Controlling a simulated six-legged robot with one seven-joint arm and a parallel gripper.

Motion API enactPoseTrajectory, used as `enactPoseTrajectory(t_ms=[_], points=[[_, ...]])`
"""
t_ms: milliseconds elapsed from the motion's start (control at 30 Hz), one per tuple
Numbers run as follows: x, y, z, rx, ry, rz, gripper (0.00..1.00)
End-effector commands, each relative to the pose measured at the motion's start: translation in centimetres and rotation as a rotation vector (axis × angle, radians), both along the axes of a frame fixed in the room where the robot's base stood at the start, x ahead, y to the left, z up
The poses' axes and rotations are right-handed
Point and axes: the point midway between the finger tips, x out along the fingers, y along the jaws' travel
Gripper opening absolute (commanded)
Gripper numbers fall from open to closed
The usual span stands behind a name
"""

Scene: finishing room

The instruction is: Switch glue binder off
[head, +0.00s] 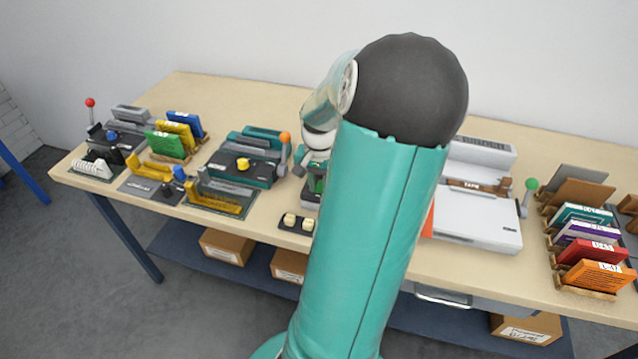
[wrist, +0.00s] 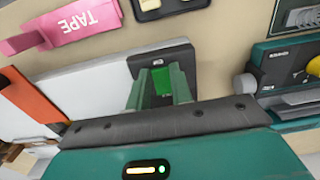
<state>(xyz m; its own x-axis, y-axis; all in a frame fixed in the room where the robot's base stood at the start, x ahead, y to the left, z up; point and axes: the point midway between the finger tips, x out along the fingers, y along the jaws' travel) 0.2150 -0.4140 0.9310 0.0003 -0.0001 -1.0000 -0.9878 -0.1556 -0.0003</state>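In the wrist view, a dark switch plate (wrist: 186,55) with a bright green switch (wrist: 162,82) sits at the end of a pale, flat machine part (wrist: 95,88). I cannot read a name that marks it as the glue binder. My gripper (wrist: 160,75) has its two green fingers apart, one on each side of the green switch. Nothing is held between them, and I cannot tell whether they touch the plate. In the head view, my gripper (head: 317,180) is low at the bench, partly hidden by my arm, which also hides the machine behind it.
A teal machine (head: 240,170) with a yellow knob and orange-tipped lever stands left. A plate with two cream buttons (head: 296,223) lies in front. A white machine (head: 475,215) with a green-tipped lever stands right. A pink TAPE piece (wrist: 75,22) lies near my gripper.

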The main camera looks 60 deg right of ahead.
Motion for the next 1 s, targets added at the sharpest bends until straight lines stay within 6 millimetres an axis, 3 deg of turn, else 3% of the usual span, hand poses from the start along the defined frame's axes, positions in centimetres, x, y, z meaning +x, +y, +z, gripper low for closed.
enactPoseTrajectory(t_ms=[600,933,967,1000], points=[[0.15,-0.86,0.33,0.241,0.039,0.0,0.0],[0.11,-0.85,0.4,0.255,0.04,0.0,0.0],[0.11,-0.85,0.4,0.255,0.04,0.0,0.24],[0.11,-0.85,0.4,0.255,0.04,0.0,0.32]])
